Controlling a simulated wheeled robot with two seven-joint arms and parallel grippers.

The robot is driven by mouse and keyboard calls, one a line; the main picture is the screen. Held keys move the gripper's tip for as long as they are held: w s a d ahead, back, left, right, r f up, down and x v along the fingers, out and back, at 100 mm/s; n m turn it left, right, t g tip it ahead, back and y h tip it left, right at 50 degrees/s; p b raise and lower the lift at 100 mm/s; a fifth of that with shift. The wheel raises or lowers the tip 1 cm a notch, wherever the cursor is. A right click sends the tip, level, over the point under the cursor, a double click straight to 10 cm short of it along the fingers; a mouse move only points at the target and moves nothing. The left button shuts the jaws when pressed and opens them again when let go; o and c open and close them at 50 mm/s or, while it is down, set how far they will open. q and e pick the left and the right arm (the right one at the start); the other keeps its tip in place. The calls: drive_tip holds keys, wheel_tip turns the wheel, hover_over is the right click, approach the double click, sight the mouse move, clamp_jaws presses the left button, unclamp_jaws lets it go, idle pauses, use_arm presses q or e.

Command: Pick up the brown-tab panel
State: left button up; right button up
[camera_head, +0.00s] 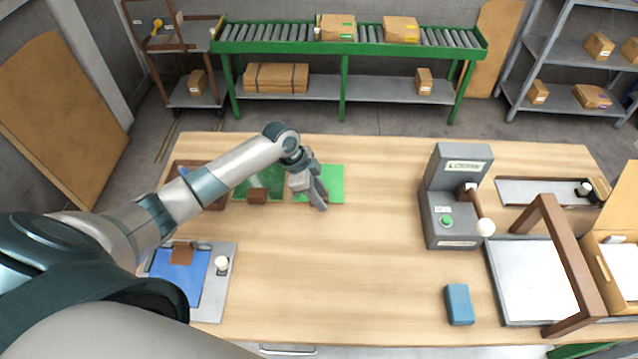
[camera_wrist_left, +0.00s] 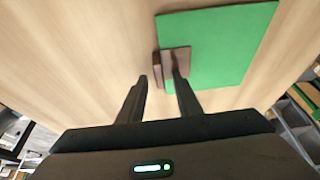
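A bright green panel (camera_head: 333,183) lies flat on the wooden table at the centre-left. In the left wrist view this green panel (camera_wrist_left: 220,42) has a brown tab (camera_wrist_left: 168,62) on its near left edge. My left gripper (camera_head: 318,203) is over this panel's left part and hides its tab in the head view. In the left wrist view my left gripper (camera_wrist_left: 160,72) is open. One finger overlaps the tab; the other is left of it, over bare wood. I cannot tell whether either touches. My right gripper is not in view.
A darker green panel (camera_head: 250,187) with a brown tab (camera_head: 258,196) lies left of the gripper. A blue panel (camera_head: 176,275) with a brown tab rests on a grey plate (camera_head: 215,300). A grey machine (camera_head: 452,205) and blue block (camera_head: 459,304) stand right. The table's middle is clear.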

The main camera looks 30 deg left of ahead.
use_arm(q)
drive_tip(key=shift+c, duration=0.7)
clamp_jaws()
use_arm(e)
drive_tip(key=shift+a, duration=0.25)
